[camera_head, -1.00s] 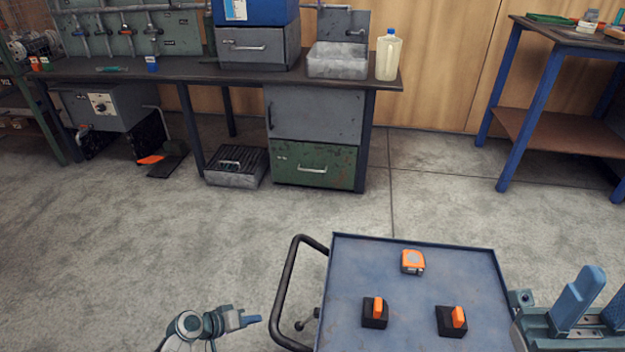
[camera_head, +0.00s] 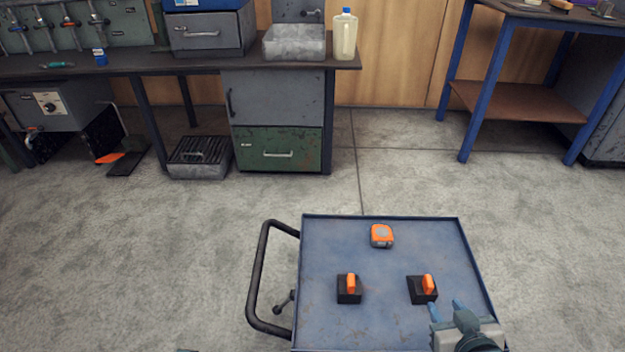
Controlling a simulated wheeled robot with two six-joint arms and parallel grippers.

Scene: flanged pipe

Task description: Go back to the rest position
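My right gripper (camera_head: 446,307) is at the lower right, over the near right part of the blue cart top (camera_head: 385,330). Its two blue fingers are apart with nothing seen between them. The tips show just below the right black block with an orange handle (camera_head: 423,287); I cannot tell whether they touch it. A second such block (camera_head: 349,288) stands to its left, and an orange and grey tape measure (camera_head: 381,236) lies further back. My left gripper is not seen; only a small dark sliver shows at the bottom edge.
The cart has a black push handle (camera_head: 258,285) on its left. Behind, across open concrete floor (camera_head: 200,240), stands a long workbench (camera_head: 130,68) with a grey and green cabinet (camera_head: 277,150). A blue-legged table (camera_head: 484,95) is at the back right.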

